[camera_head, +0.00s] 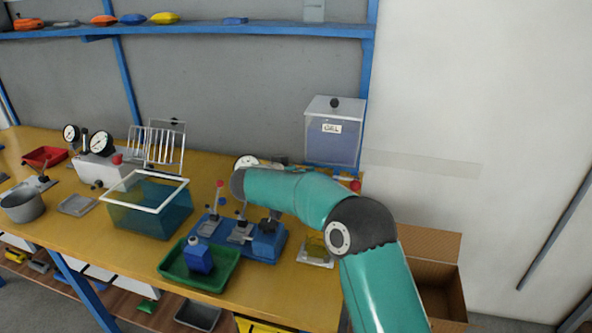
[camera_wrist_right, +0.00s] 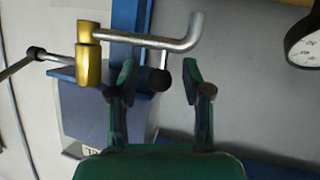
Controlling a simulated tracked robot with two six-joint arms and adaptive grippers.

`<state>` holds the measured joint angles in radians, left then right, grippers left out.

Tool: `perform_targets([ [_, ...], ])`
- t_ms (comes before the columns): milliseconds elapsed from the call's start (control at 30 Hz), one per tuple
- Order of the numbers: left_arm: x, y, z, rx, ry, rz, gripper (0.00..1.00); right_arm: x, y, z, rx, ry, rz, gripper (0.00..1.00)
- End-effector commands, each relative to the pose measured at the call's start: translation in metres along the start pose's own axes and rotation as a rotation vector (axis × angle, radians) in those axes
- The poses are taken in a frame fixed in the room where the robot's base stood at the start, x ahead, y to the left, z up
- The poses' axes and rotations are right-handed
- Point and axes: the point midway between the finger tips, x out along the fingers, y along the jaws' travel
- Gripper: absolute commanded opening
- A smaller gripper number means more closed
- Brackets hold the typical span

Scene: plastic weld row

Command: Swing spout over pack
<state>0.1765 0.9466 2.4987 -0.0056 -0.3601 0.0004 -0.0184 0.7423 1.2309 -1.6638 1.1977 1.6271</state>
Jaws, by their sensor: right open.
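In the right wrist view, a bent metal spout (camera_wrist_right: 140,41) runs to the right from a brass body (camera_wrist_right: 88,55) and hooks up at its end. A short rod with a black ball knob (camera_wrist_right: 159,80) hangs from the spout. My right gripper (camera_wrist_right: 157,76) is open, and the knob appears between its fingertips; contact cannot be told. In the head view the spout and right gripper are hidden behind my right arm. A small yellowish pack-like piece (camera_head: 316,246) lies on a light plate beside that arm, but I cannot tell if it is the pack. My left gripper is not in view.
A clear box labelled GEL (camera_head: 333,142) stands at the back right. A blue fixture (camera_head: 268,240), a green tray (camera_head: 216,279) holding a blue bottle (camera_head: 198,258), and a teal tank (camera_head: 150,212) stand left of my arm. An open cardboard box (camera_head: 440,300) is at right.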

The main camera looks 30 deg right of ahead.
Motion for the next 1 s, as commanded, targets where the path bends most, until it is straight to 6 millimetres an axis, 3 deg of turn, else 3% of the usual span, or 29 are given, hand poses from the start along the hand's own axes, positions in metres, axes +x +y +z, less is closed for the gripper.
perform_targets([
  [333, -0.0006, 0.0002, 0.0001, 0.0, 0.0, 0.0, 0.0, 0.0033, -0.0002, 0.0006, -0.001, 0.0, -0.001, 0.47],
  [633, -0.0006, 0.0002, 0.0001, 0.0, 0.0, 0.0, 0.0, 0.0031, 0.0, 0.0006, -0.001, -0.001, 0.0, 0.0],
  [1000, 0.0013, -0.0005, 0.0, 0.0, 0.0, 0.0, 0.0, -0.0013, -0.0047, 0.0024, -0.003, 0.001, -0.01, 0.0],
])
